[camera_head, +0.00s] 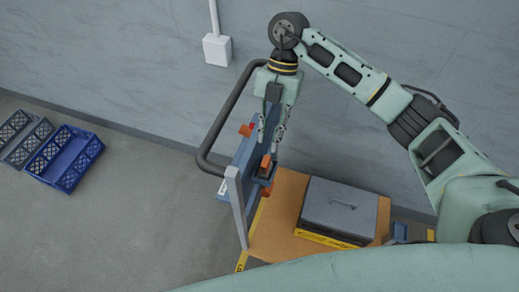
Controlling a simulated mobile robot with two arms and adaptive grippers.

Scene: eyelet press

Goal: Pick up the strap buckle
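My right gripper (269,145) hangs down from the arm at the upper middle, over the blue upright panel of a cart. Its two fingers are apart, with a gap between them. A small orange part (265,163) sits on a dark block just below the fingertips. It may be the strap buckle, but it is too small to tell. Other orange-red bits show on the panel's left side (246,130) and below the dark block (267,188). Whether the fingers touch anything is unclear. My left gripper is not in view.
The cart has a dark push handle (207,150), a grey post (237,205) and an orange-brown deck (282,205) bearing a grey lidded case (340,208). A blue crate (72,170) and a grey crate (30,148) stand on the floor at left. Open floor lies between.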

